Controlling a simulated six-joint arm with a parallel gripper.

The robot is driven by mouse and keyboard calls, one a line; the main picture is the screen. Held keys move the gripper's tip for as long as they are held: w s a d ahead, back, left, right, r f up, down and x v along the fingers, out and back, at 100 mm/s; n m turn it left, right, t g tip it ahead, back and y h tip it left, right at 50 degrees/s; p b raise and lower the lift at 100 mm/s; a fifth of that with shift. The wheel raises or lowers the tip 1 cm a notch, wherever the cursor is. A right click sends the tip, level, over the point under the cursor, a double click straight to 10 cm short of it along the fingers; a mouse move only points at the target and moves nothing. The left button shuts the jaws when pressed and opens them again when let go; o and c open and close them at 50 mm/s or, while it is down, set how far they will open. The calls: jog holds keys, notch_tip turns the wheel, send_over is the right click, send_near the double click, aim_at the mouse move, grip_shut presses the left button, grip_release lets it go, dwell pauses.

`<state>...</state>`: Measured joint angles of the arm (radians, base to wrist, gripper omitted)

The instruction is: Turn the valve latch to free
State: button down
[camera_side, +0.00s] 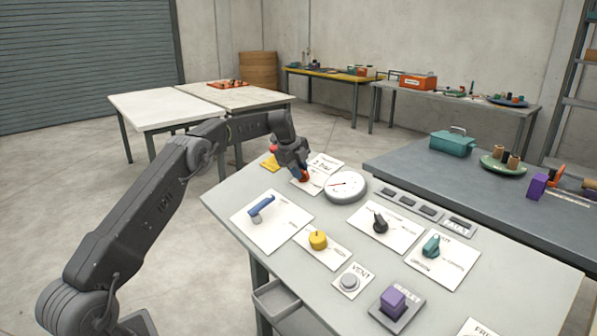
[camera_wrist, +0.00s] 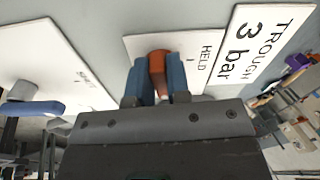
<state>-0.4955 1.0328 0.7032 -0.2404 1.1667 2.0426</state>
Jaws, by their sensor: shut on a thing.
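My gripper (camera_side: 299,172) is low over the far left part of the grey bench. In the wrist view its two blue fingers (camera_wrist: 157,79) are shut on an orange piece, which I take to be the valve latch (camera_wrist: 158,60). The latch stands on a white plate (camera_wrist: 188,44), beside the word HELD and a short mark. Its orange end also shows below my gripper in the side view (camera_side: 305,176). The lower part of the latch is hidden by my fingers and gripper body. No FREE label is readable on this plate.
A white round gauge (camera_side: 345,187) stands close right of my gripper. A sign reading TROUGH 3 bar (camera_wrist: 262,45) lies beside the plate. A blue lever (camera_side: 261,206), yellow knob (camera_side: 318,240), black handle (camera_side: 380,222) and teal handle (camera_side: 431,245) are nearer the front.

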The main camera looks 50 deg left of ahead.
jog(key=shift+m, duration=0.5)
jog(key=c, duration=1.1)
grip_release()
jog(key=shift+r, duration=0.1)
jog(key=shift+v, duration=6.85)
jog(key=shift+d, duration=0.15)
